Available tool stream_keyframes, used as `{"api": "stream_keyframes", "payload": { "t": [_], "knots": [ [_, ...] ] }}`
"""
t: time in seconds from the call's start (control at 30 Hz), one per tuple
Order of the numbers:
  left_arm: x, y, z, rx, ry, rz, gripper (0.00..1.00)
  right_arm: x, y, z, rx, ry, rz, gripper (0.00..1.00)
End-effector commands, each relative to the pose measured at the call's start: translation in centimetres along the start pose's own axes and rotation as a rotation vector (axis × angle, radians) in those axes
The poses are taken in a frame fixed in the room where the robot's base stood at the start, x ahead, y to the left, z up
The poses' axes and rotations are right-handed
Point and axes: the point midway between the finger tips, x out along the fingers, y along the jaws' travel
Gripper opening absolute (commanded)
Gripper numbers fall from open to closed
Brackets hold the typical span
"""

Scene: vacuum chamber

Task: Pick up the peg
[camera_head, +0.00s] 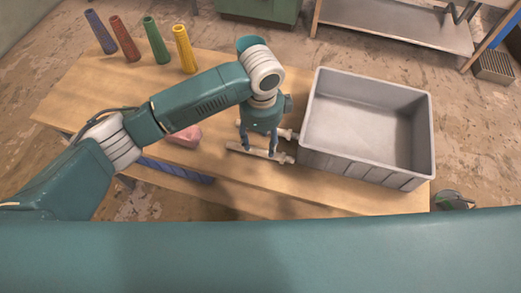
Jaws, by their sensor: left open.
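My left gripper (259,150) points down over the wooden table, just left of the grey crate. Its fingers are apart, around or just above a pale grey peg-like piece (238,149) lying on the table. I cannot tell whether they touch it. The piece runs left to right, with its right end (287,159) near the crate. Another pale end (287,134) shows behind the gripper, whose body hides much of both. I cannot tell for sure which piece is the peg. My right gripper does not show.
A large empty-looking grey crate (429,135) stands on the table's right part. Blue (100,32), red (124,39), green (156,41) and yellow (184,49) tapered pieces stand at the back left. A pink block (187,137) lies below my forearm. The table's (85,90) left part is clear.

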Motion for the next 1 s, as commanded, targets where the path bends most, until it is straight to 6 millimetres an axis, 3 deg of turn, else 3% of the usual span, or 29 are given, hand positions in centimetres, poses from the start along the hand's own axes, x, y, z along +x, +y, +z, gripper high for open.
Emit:
{"api": "stream_keyframes", "payload": {
  "t": [0.17, 0.5, 0.77, 1.0],
  "knots": [
    [1.1, 0.0, 0.1, 0.000, 0.000, -0.001, 0.51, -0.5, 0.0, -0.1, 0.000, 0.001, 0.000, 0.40],
    [5.6, 0.3, 0.3, 0.000, 0.000, -0.002, 0.51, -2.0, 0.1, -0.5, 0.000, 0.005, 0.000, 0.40],
    [6.1, 0.3, 0.3, 0.001, 0.000, -0.004, 0.51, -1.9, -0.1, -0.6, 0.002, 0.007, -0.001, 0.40],
    [6.0, 0.2, 0.3, 0.001, 0.001, -0.003, 0.07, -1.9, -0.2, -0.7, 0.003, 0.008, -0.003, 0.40]
  ]
}}
